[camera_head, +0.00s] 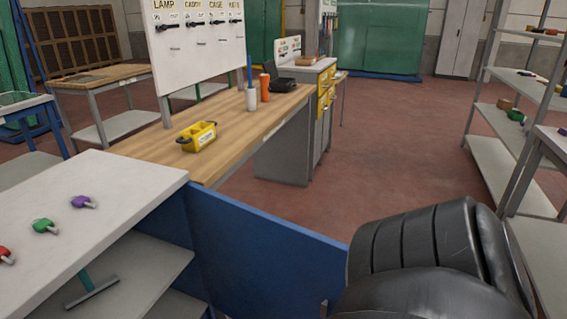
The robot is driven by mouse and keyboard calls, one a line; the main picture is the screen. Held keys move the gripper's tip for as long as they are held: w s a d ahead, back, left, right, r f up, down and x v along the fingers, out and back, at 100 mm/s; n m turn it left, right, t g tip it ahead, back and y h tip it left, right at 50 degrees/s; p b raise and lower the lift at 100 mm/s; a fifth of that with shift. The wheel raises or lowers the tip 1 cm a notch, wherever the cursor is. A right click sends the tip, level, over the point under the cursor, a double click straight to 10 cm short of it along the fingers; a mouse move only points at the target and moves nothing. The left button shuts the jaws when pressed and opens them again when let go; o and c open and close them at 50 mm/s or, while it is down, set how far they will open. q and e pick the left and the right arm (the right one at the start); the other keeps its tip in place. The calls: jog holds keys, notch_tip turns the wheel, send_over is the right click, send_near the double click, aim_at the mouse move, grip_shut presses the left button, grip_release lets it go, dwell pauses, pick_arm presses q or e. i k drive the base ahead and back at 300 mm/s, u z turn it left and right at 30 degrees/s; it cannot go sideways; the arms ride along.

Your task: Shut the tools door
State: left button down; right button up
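The blue door (258,254) stands open, swung out to the right from the front of a pale grey cabinet (105,185). I take it to be the tools door, though no label shows on it. The cabinet's shelves are exposed, and a squeegee-like tool with a teal handle (91,290) is inside. A small grey piece (325,309), perhaps a handle, shows near the door's lower right end. A black link of my arm fills the lower right and covers what lies behind it. Neither gripper shows.
Red, green (45,226) and purple padlock-like pieces lie on the cabinet top. Behind is a wooden bench (225,130) with a yellow caddy (199,137) and bottles. A grey shelf rack (495,165) stands at right. The red floor (390,140) between is clear.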

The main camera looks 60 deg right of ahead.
aim_at(256, 263)
jog(key=u, duration=1.95)
jog(key=k, duration=2.5)
jog(key=z, duration=1.75)
jog(key=i, duration=0.55)
jog(key=u, duration=0.05)
